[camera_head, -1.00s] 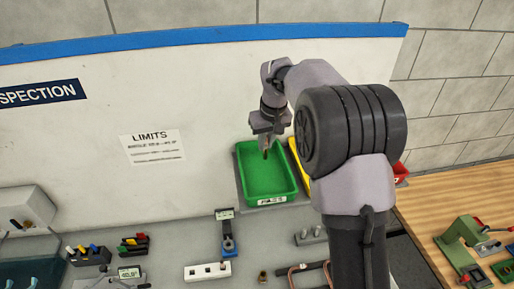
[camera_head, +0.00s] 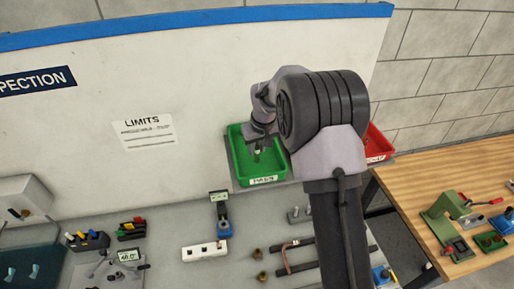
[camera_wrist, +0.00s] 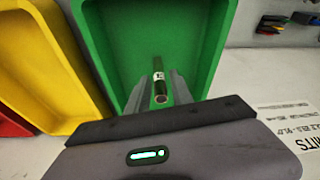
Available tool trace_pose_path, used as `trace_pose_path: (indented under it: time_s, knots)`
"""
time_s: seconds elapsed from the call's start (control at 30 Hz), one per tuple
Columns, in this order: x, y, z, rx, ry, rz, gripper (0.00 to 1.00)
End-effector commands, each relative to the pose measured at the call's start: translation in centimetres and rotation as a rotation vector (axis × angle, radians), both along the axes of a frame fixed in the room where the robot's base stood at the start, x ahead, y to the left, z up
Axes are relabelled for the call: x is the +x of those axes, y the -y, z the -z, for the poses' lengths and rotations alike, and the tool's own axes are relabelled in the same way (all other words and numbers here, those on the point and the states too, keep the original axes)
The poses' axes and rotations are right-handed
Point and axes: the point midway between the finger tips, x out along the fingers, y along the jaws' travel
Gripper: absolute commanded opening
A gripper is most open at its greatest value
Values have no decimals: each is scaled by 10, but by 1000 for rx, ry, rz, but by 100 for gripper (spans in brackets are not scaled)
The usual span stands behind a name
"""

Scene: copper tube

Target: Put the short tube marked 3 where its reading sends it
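The short copper tube (camera_wrist: 159,78) has a white label with a dark mark I cannot read clearly. My gripper (camera_wrist: 161,88) is shut on it, with a finger on each side. In the head view the gripper (camera_head: 258,145) points down over the green tray (camera_head: 236,172), labelled PASS, and the tube shows small below the fingers. In the wrist view the green tray (camera_wrist: 218,50) lies behind the tube. I cannot tell how far the tube is above its floor.
A yellow tray (camera_wrist: 50,70) stands beside the green one, mostly hidden by my arm in the head view. A red tray (camera_head: 375,148) is at the right. The LIMITS sheet (camera_head: 149,131) hangs on the board. A gauge (camera_head: 127,256) and blue-based instrument (camera_head: 222,225) stand on the bench.

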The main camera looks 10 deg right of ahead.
Motion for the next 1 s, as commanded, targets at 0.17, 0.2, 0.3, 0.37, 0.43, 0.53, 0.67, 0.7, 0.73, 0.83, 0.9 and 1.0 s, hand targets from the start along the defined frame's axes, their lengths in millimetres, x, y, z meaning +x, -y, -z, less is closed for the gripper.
trace_pose_path:
  time_s: [0.17, 0.2, 0.3, 0.37, 0.43, 0.53, 0.67, 0.7, 0.73, 0.83, 0.9, 1.0]
  knots:
    - [0, 0, -1, 0, 0, 0, 35]
    - [0, 0, -1, 0, 0, 0, 35]
    - [0, 0, -2, 0, 0, 0, 35]
    - [0, 0, -7, 0, 0, 0, 35]
    - [-2, 1, -17, -1, 5, 0, 35]
    - [-9, 2, -43, -1, 6, 1, 35]
    - [-19, 4, -79, 0, 5, -1, 35]
    - [-22, 5, -88, -1, 5, 0, 35]
    - [-24, 5, -95, 0, 4, 0, 35]
    - [-29, 6, -111, 0, 2, 0, 35]
    - [-32, 6, -119, 0, 3, 2, 35]
    - [-58, 1, -149, 22, 25, 43, 35]
